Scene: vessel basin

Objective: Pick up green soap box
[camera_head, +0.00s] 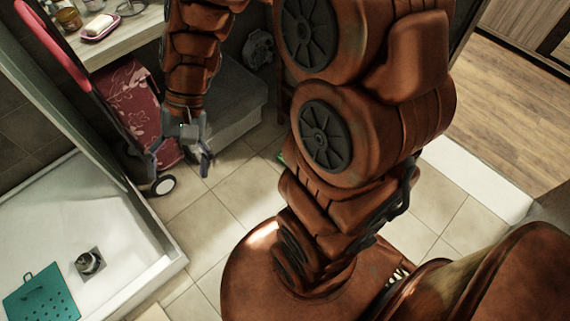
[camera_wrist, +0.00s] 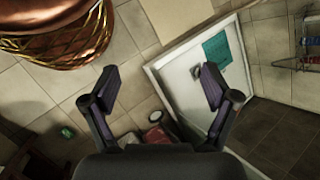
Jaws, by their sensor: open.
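A small green item (camera_wrist: 67,132), which looks like the green soap box, lies on the floor tiles at the lower left of the wrist view, outside my left-hand finger. In the head view a small sliver of green (camera_head: 281,157) shows on the floor at the edge of my arm, which hides most of it. My gripper (camera_head: 180,160) is open and empty above the floor, beside the red trolley. It also shows open in the wrist view (camera_wrist: 158,84), with nothing between the fingers.
A white shower tray (camera_head: 80,215) with a drain and a teal mat (camera_head: 42,297) is at the left. A red floral trolley bag (camera_head: 133,100) with wheels stands by my gripper. A counter holds a pink dish (camera_head: 98,27) with soap. Tiled floor (camera_head: 205,228) is clear between tray and base.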

